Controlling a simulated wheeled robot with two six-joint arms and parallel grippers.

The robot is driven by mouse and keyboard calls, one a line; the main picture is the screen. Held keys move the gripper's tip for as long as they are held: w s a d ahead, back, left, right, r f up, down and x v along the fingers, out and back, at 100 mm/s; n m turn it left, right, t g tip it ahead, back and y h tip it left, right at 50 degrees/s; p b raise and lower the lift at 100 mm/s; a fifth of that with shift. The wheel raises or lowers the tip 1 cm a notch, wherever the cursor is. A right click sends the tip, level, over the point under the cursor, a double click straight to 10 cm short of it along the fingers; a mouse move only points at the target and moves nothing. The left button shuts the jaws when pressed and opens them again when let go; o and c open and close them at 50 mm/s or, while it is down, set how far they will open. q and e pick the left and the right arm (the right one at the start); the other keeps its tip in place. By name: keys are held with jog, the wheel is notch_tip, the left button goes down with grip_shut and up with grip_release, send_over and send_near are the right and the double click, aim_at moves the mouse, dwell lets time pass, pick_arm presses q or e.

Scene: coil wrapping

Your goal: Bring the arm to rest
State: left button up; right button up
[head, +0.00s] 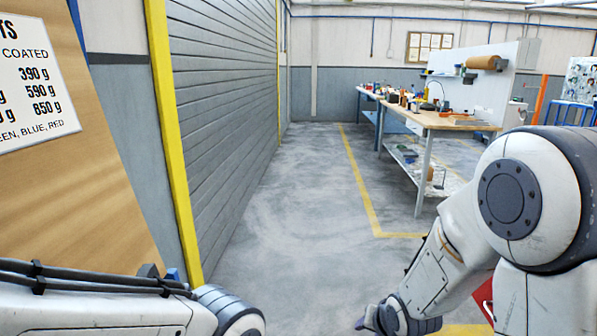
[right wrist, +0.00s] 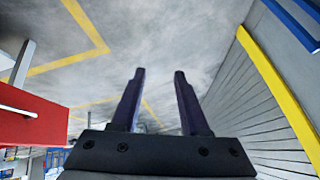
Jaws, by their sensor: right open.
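My right arm comes in from the right in the head view and bends down toward the bottom edge, where its wrist is partly cut off. In the right wrist view my right gripper (right wrist: 159,74) is open. Its two dark fingers stand apart with nothing between them, and bare grey floor shows beyond them. My left arm crosses the bottom left corner of the head view; its gripper is out of the picture.
A grey shutter (head: 225,110) with a yellow edge runs along the left. A cardboard-coloured board with a label (head: 32,82) is close at left. A workbench (head: 450,121) stands at back right. A red object (right wrist: 35,112) is left of the right gripper. Middle floor is clear.

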jog(key=s+a+r+n+g, duration=0.2)
jog(key=s+a+r+n, duration=0.15)
jog(key=s, duration=0.45)
jog(key=s+a+r+n+g, duration=0.2)
jog(key=s+a+r+n, duration=0.15)
jog(key=s, duration=0.55)
jog(key=s+a+r+n+g, duration=0.25)
jog(key=s+a+n, duration=0.25)
jog(key=s, duration=0.3)
notch_tip(320, 180, up, 18)
jog(key=p, duration=1.9)
jog(key=shift+w+d+m, duration=0.3)
jog(key=shift+w, duration=0.05)
